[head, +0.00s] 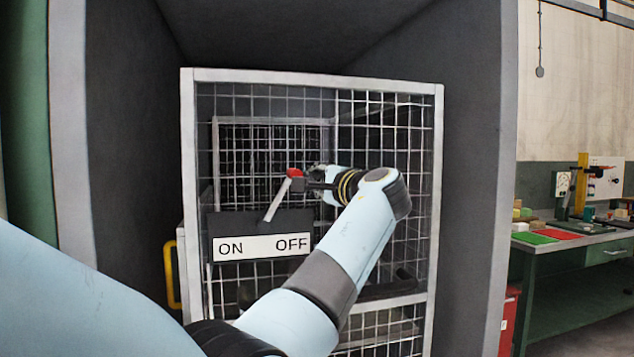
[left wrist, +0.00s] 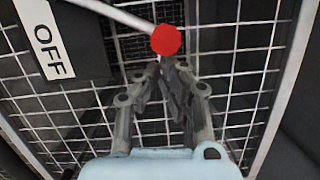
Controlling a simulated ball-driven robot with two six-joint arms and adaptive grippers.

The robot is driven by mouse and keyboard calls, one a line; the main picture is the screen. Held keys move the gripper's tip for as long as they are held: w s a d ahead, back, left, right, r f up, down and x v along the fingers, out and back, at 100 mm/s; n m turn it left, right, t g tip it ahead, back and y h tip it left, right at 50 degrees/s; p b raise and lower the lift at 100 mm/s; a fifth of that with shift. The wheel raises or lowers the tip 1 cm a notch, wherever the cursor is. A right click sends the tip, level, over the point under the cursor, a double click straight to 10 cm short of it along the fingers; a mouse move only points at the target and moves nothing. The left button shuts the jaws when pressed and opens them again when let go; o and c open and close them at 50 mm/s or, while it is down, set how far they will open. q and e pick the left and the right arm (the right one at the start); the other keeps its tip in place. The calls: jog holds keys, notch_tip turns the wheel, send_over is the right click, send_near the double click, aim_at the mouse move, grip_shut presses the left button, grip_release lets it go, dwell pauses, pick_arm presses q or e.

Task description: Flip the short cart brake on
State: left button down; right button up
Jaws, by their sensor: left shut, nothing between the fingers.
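The brake lever (head: 277,199) stands on the wire-mesh side of the cart (head: 188,140). It leans up to the right, towards the OFF side, and ends in a red knob (head: 295,173). Below it is a label plate (head: 262,247) with ON at left and OFF at right. My left gripper (head: 302,184) is shut and empty, just right of the knob. In the left wrist view the closed fingertips (left wrist: 168,66) lie just below the red knob (left wrist: 165,40); I cannot tell whether they touch. The OFF label (left wrist: 46,42) shows at upper left there.
The cart stands inside a dark grey bay (head: 470,190) with walls on both sides. A yellow handle (head: 172,275) is at the cart's lower left. Outside at right is a green workbench (head: 570,253) with red and green mats, and a red bin (head: 508,318).

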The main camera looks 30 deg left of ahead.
pick_arm(q)
jog(key=s+a+r+n+h+p, duration=0.2)
jog(key=s+a+r+n, duration=0.1)
jog(key=s+a+n, duration=0.6)
jog(key=shift+s+r+n+h, duration=0.3)
jog(key=shift+s+r, duration=0.1)
jog(key=shift+s, duration=0.5)
pick_arm(e)
jog(key=shift+s+r, duration=0.2)
jog(key=shift+r, duration=0.9)
pick_arm(q)
jog(key=shift+a, duration=0.1)
pick_arm(e)
jog(key=shift+a, duration=0.25)
